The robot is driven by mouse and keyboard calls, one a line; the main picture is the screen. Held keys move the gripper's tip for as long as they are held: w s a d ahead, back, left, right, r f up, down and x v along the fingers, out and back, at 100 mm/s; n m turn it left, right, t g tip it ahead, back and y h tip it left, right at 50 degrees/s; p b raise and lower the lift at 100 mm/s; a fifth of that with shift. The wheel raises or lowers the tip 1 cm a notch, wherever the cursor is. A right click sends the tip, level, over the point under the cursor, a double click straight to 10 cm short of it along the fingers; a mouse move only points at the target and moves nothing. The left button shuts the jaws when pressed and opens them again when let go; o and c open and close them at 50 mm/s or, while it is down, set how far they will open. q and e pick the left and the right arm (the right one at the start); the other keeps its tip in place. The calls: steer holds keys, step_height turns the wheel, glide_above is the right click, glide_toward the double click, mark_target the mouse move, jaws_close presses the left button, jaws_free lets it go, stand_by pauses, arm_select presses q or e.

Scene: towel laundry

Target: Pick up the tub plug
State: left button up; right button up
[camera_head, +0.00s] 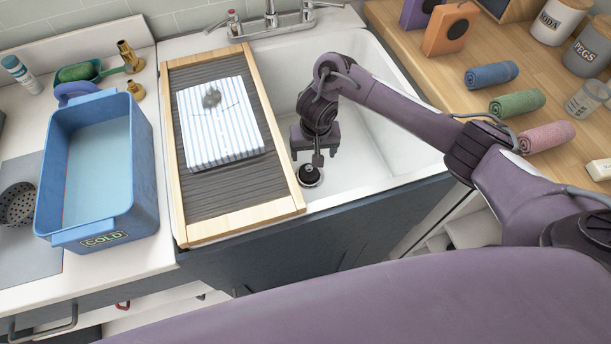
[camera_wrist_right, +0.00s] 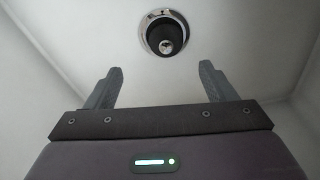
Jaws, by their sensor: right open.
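The tub plug (camera_head: 309,174) is black and sits in the metal-ringed drain on the floor of the white sink. In the right wrist view the plug (camera_wrist_right: 165,36) shows near the top centre, inside its bright ring, beyond the fingertips. My right gripper (camera_head: 314,154) hangs down into the sink above the plug. Its two grey fingers (camera_wrist_right: 161,84) stand wide apart with nothing between them, and they do not appear to touch the plug. My left gripper is in neither view.
A wood-framed ribbed board (camera_head: 235,178) covers the sink's left side, with a folded striped cloth (camera_head: 218,135) on it. A blue tub (camera_head: 105,222) marked COLD stands farther left. Rolled towels (camera_head: 516,104) lie on the right counter. The sink walls (camera_head: 385,70) surround my gripper; the faucet (camera_head: 271,18) is behind.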

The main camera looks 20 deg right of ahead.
mark_target(309, 167)
steer(key=shift+w+f+b, duration=0.25)
steer(key=shift+f+b, duration=0.05)
steer(key=shift+f, duration=0.3)
steer(key=shift+w+f+b, duration=0.2)
steer(key=shift+f+b, duration=0.05)
steer(key=shift+f, duration=0.6)
steer(key=f+b, duration=0.1)
steer(key=f, duration=0.3)
steer(key=f+b, duration=0.1)
steer(key=f, duration=0.1)
steer(key=shift+w+a+b, duration=0.25)
steer(key=shift+a+b, duration=0.05)
steer(key=shift+a, duration=0.05)
steer(key=shift+f, duration=0.4)
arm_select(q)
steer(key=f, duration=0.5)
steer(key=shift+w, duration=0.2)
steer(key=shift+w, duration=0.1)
arm_select(e)
steer(key=c, duration=1.1)
